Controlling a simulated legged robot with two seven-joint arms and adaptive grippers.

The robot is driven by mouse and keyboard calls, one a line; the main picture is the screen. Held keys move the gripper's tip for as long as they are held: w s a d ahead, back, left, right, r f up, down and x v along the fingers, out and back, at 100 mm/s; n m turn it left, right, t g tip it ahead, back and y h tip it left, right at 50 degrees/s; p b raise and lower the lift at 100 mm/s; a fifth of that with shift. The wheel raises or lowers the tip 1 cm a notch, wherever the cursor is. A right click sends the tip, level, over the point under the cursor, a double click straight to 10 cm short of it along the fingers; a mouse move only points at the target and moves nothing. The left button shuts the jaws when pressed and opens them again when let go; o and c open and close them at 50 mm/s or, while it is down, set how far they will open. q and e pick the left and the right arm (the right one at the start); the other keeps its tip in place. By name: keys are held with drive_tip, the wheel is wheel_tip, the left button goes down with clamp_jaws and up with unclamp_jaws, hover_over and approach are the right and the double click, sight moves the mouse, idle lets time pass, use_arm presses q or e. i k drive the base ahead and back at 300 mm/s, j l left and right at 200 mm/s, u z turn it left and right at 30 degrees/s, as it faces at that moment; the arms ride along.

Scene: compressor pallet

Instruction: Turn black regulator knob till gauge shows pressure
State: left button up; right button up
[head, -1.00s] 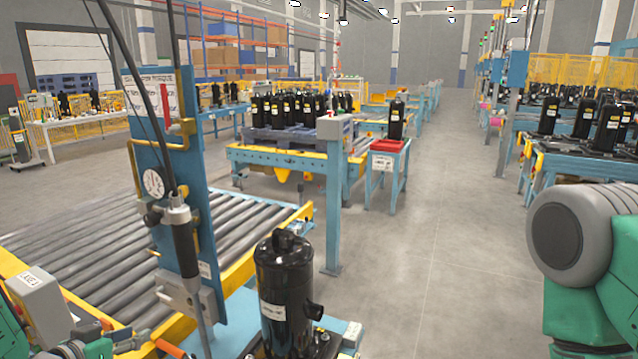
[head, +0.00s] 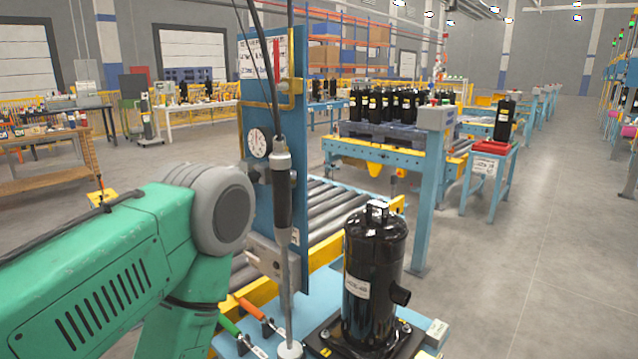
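The white round gauge (head: 258,143) is on the tall blue panel (head: 257,75). Its needle is too small to read. The black regulator knob (head: 254,173) appears just below the gauge, close to the grey joint of my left arm; its outline is hard to make out. A black tool hangs on a cable in front of the panel, to the right of the knob. My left arm comes in from the left, with its elbow in front of the panel's lower left side. Neither gripper is in view.
A roller conveyor (head: 335,205) runs behind the panel. Open floor (head: 500,280) is on the right.

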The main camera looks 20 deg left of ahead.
sight(254, 175)
drive_tip(key=u, duration=1.05)
